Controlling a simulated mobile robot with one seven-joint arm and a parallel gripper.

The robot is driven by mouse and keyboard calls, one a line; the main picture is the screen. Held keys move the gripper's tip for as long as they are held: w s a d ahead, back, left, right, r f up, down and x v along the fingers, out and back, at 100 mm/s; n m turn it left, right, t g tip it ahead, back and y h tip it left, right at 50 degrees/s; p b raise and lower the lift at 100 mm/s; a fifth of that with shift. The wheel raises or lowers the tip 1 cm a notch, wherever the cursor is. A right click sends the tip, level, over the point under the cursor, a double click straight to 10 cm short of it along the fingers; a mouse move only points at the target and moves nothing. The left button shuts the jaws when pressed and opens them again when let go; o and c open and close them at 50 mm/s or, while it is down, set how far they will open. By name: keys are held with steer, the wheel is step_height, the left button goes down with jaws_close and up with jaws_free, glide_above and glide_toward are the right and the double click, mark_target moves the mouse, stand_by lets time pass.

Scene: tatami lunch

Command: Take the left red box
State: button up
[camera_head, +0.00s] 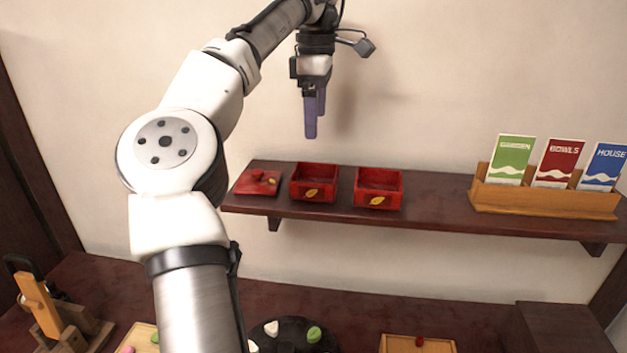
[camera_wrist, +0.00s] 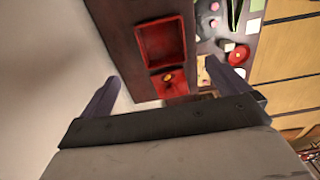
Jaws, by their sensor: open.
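Two open red boxes with yellow leaf marks stand side by side on a dark wall shelf. The left red box (camera_head: 325,193) is next to a red lid (camera_head: 257,183); the right red box (camera_head: 362,195) is a little further along. My gripper (camera_head: 313,128) hangs fingers down, open and empty, above the left box in the picture and apart from it. In the wrist view a red box (camera_wrist: 161,44), seemingly the left one, lies beyond the open fingers (camera_wrist: 164,70), with the lid (camera_wrist: 171,84) beside it. The other box is not visible there.
A wooden holder (camera_head: 540,202) with green, red and blue cards stands at the shelf's right end. The shelf (camera_head: 435,208) is bare between the right box and the holder. Below is a counter with a dark round plate (camera_head: 290,335) and trays. The wall is close behind.

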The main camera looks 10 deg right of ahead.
steer(key=b, duration=0.3)
glide_toward(315, 177)
steer(key=s, duration=0.1)
steer(key=s+f, duration=0.2)
steer(key=shift+s+a+f, duration=0.2)
steer(key=shift+s+a, duration=0.05)
steer(key=shift+a, duration=0.1)
steer(key=shift+s+a+f+p, duration=0.1)
steer(key=shift+f+p, duration=0.1)
steer(key=shift+f, duration=1.15)
steer(key=shift+s+a+f+p, duration=0.1)
steer(key=shift+f+p, duration=0.1)
steer(key=shift+f, duration=1.1)
steer(key=c, duration=0.9)
